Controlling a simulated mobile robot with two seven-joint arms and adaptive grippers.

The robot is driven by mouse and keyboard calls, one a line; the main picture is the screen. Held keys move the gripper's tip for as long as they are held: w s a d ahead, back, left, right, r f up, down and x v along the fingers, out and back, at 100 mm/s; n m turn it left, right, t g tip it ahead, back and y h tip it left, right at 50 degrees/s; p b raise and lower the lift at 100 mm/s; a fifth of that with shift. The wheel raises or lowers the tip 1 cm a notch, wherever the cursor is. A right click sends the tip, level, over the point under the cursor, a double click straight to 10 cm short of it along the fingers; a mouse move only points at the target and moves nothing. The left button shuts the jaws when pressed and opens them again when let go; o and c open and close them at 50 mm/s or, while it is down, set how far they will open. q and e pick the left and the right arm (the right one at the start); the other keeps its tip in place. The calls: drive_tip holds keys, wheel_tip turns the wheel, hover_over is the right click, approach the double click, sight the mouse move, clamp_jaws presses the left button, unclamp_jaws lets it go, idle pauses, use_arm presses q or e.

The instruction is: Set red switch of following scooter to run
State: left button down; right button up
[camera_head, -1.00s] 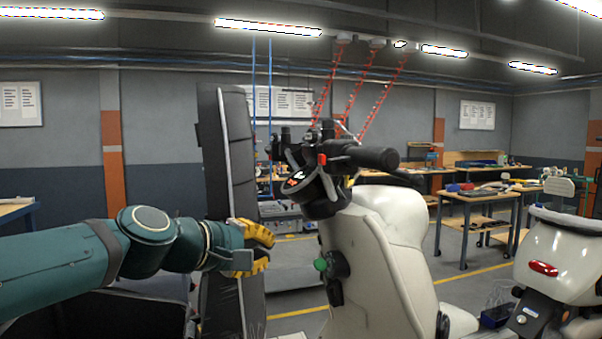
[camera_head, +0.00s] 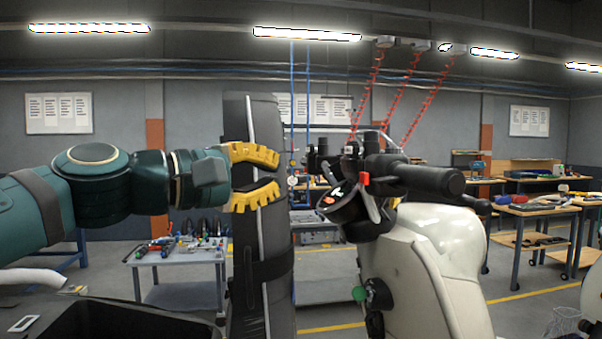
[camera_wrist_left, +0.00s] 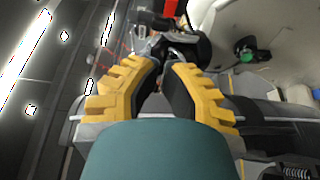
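A cream scooter (camera_head: 440,285) stands right of centre in the head view, with dark handlebars and a round dial unit (camera_head: 343,202). The red switch (camera_head: 363,179) sits by the right-hand grip (camera_head: 415,174); a red part also shows at the top of the left wrist view (camera_wrist_left: 170,7). I cannot read the switch's setting. My left gripper (camera_head: 278,173) has its yellow fingers apart and empty. In the picture it is left of the handlebars, at about the switch's height, and not touching them. A green knob (camera_head: 360,293) is on the scooter's front. My right gripper is out of view.
A tall dark padded column (camera_head: 263,255) stands behind my left gripper in the picture, left of the scooter. A grey tool table (camera_head: 180,257) is further back left. Wooden workbenches (camera_head: 540,210) stand at the back right. Red coiled hoses (camera_head: 370,95) hang behind the handlebars.

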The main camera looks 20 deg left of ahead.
sight(364, 178)
use_arm(q)
drive_tip(key=x, duration=0.3)
drive_tip(key=d+x, duration=0.1)
drive_tip(key=x, duration=0.3)
drive_tip(key=s+x, duration=0.1)
drive_tip(key=x, duration=0.3)
drive_tip(key=shift+d, duration=0.35)
drive_tip(key=shift+w+d, duration=0.2)
drive_tip(key=shift+d, duration=0.35)
